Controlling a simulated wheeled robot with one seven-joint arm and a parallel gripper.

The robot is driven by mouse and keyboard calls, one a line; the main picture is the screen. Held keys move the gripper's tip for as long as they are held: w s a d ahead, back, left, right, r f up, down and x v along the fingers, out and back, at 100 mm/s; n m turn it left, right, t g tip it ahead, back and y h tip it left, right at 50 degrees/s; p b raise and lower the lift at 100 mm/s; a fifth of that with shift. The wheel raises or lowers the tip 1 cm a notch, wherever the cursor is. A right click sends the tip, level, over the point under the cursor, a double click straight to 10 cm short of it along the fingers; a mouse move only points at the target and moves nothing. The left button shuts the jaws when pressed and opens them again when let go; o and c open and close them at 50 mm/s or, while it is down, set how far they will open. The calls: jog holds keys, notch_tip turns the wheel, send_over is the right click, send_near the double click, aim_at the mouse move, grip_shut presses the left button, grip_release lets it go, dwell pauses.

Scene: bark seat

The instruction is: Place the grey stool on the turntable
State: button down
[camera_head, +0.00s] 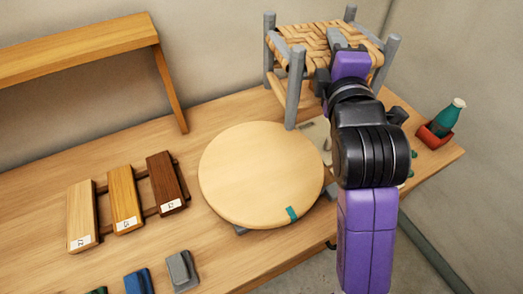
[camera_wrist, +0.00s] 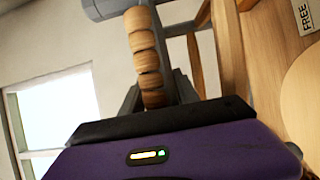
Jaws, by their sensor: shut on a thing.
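The grey stool (camera_head: 297,74) has grey posts and a woven bark seat (camera_head: 318,38). In the head view it is at the upper right, upright, behind the turntable. My gripper (camera_head: 346,46) is shut on the stool at the near right side of its seat. The wrist view shows a wrapped seat rail (camera_wrist: 146,60) right at my gripper (camera_wrist: 155,105). The round wooden turntable (camera_head: 255,170) is bare, with a teal mark at its front edge. The stool's front left leg reaches down near the turntable's back right edge; I cannot tell if they touch. My arm hides part of the stool's right side.
Several wood samples (camera_head: 125,197) on a rack lie left of the turntable. Grey (camera_head: 181,270) and blue (camera_head: 138,281) blocks lie at the front. A wooden shelf (camera_head: 75,50) stands at the back left. A teal bottle (camera_head: 447,118) in a red holder (camera_head: 433,137) stands at the right.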

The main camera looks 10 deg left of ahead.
jog(key=s+a+r+n+y+p, duration=0.2)
jog(key=s+a+r+y, duration=0.1)
jog(key=s+a, duration=0.55)
notch_tip(320, 180, down, 20)
jog(key=w+a+b, duration=0.1)
jog(key=a, duration=0.1)
jog(key=shift+w+a+f+g, duration=0.15)
jog(key=shift+w+a+g, duration=0.05)
jog(key=shift+a+g, duration=0.1)
jog(key=shift+f, duration=0.1)
jog(key=c, duration=0.9)
grip_release()
jog(key=shift+f, duration=0.15)
jog(key=b+v, duration=0.3)
jog(key=v, duration=0.9)
